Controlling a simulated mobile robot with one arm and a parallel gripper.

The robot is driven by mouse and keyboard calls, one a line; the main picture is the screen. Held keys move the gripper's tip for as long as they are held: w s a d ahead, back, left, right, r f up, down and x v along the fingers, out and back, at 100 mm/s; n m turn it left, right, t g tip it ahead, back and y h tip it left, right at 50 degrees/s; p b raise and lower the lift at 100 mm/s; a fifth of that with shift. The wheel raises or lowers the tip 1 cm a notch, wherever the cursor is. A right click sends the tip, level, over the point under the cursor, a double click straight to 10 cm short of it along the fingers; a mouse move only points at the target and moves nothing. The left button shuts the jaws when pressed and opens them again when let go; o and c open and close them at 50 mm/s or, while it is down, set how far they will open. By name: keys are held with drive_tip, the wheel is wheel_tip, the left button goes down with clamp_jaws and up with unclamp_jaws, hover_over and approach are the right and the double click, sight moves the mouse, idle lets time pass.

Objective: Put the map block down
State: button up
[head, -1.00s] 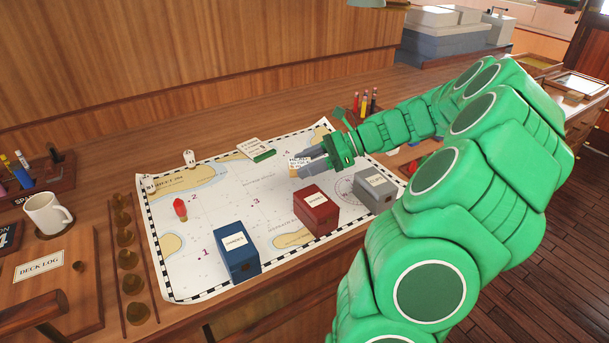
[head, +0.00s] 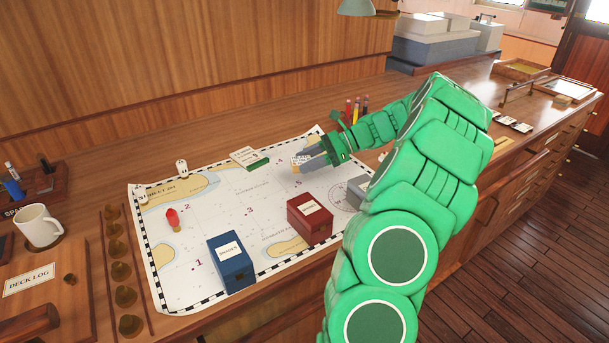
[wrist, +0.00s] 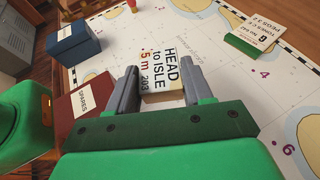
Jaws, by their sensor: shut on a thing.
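My gripper (head: 312,160) is over the right part of the chart (head: 225,215), behind the red box (head: 310,217). It is shut on a small pale block with a lettered face, which I take as the map block (head: 300,165). In the wrist view the block (wrist: 168,62) sits between the two grey fingers (wrist: 158,90), and its face reads "HEAD to ISLE" with numbers below. The fingers hide its sides. I cannot tell whether its underside touches the chart.
The blue box (head: 231,262), red box and grey box (head: 357,192) stand along the chart's near side. A green block with a card (head: 252,158) lies behind, left of my gripper. A red peg (head: 172,219) stands at left. Open chart lies between the peg and my gripper.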

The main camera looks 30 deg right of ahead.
hover_over(305, 181)
drive_tip(key=s+a, duration=0.1)
drive_tip(key=s, duration=0.1)
wheel_tip(305, 181, down, 4)
drive_tip(key=shift+w+f, duration=0.1)
drive_tip(key=shift+f, duration=0.15)
drive_tip(key=shift+w+d+f, duration=0.2)
drive_tip(key=shift+w+f, duration=0.2)
drive_tip(key=shift+f, duration=0.15)
drive_tip(key=shift+w+d+f, duration=0.15)
drive_tip(key=shift+w+f, duration=0.25)
drive_tip(key=shift+f, duration=1.65)
drive_tip(key=shift+f, duration=0.15)
drive_tip(key=o, duration=1)
